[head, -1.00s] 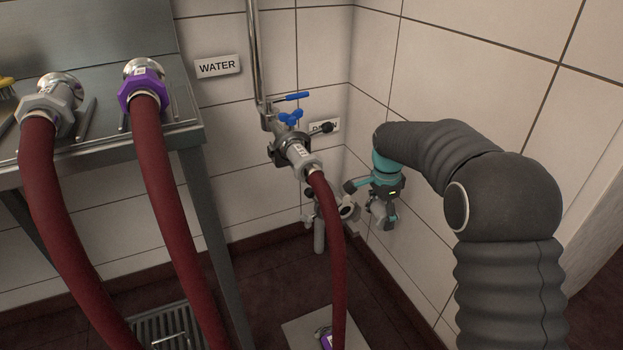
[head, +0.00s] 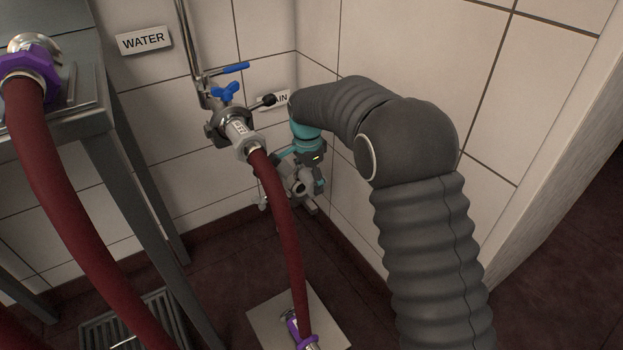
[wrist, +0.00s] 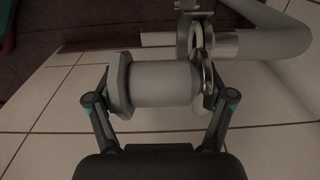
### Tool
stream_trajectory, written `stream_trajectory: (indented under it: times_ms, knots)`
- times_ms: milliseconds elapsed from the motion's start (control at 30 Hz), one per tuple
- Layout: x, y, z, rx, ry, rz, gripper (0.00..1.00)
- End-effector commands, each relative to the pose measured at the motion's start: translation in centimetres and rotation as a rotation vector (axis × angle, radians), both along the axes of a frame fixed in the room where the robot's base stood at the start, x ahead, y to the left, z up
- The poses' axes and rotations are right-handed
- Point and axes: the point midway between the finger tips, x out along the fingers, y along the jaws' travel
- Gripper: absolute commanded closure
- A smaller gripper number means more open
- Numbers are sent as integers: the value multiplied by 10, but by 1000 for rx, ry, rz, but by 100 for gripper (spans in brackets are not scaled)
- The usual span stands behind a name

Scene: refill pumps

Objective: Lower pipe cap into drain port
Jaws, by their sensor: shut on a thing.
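My gripper (head: 303,185) is low in the wall corner in the head view. In the wrist view its two fingers (wrist: 163,98) stand either side of a grey cylindrical fitting with a hexagonal collar, which looks like the pipe cap (wrist: 160,82), and are shut on it. The cap lies sideways across the wrist picture. A shiny metal ring (wrist: 206,72) sits at its right end, beside the right finger; I cannot tell whether they touch. A grey pipe (wrist: 275,42) curves just beyond. In the head view the drain port is largely hidden behind the gripper and the red hose.
A valve with blue handles (head: 228,93) and a red hose (head: 285,210) stand just left of my gripper. A steel table (head: 130,190) with another hose is at left. Tiled walls close the corner. A floor plate (head: 262,325) and a grate (head: 105,335) lie below.

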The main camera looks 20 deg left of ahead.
Motion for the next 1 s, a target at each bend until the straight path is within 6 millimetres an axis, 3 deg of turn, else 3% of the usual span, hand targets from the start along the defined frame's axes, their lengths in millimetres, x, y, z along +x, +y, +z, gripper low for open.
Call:
stream_trajectory:
  times_ms: [33,133,267,700,1000]
  knots:
    - [-2,-2,-13,-7,10,-2,64]
    - [-2,-3,-23,-10,13,-2,63]
    - [-2,-4,-36,-12,17,-3,86]
    - [-2,-2,-67,-7,11,-1,86]
    - [-3,0,-73,-5,11,2,86]
